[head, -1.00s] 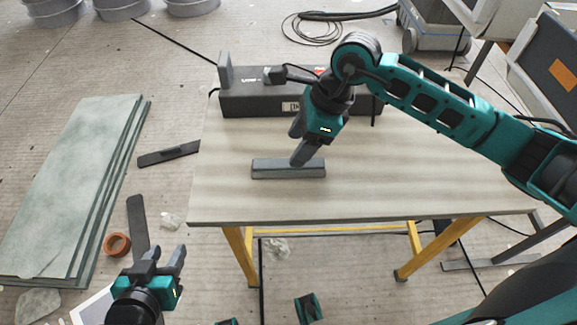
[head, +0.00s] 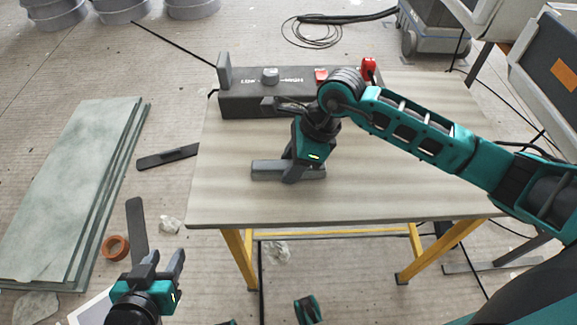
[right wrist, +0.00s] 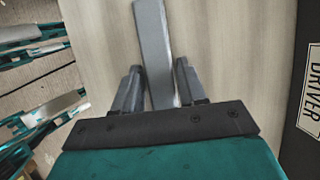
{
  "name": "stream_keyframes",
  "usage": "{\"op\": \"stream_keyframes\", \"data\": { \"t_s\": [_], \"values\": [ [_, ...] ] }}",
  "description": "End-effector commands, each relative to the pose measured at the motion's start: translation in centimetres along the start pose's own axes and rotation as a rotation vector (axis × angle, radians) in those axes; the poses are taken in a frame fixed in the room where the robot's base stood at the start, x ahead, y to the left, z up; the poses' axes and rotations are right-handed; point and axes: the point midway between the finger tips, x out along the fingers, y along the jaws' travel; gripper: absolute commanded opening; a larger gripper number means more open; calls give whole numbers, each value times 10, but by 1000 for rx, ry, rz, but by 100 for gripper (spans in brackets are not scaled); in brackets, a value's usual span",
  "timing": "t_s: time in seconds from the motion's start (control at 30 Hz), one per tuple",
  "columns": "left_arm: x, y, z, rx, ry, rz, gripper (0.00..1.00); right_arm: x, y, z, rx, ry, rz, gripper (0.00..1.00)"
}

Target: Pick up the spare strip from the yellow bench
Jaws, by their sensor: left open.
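The spare strip (head: 266,171), a short grey bar, lies on the pale top of the yellow-legged bench (head: 420,170), near its front left. My right gripper (head: 292,174) is low over the strip's middle, hiding part of it. In the right wrist view the strip (right wrist: 153,45) runs between the two fingers of the right gripper (right wrist: 157,78), which stand apart with a gap on each side. Whether the fingertips reach below the strip's top is unclear. My left gripper (head: 163,266) is open and empty, off the bench at the lower left.
A dark grey box (head: 245,104) with a red switch and lettering stands along the bench's back edge, behind the strip. Greenish slabs (head: 75,180), an orange ring (head: 115,248) and dark flat strips (head: 168,156) lie on the floor at left. The bench's right side is clear.

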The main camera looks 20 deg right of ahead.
Motion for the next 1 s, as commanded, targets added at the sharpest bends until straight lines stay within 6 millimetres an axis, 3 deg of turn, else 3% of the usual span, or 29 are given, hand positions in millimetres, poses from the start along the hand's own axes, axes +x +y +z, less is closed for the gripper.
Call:
{"op": "stream_keyframes", "data": {
  "t_s": [0.4,0.77,1.0],
  "values": [
    [1,-1,-2,3,4,-1,43,-1,0,0,0,-1,-1,3],
    [0,0,-4,-2,5,0,43,-8,-1,4,0,-2,-2,3],
    [-4,2,-12,-9,7,0,43,-44,-2,19,-3,-3,-5,3]
  ]
}}
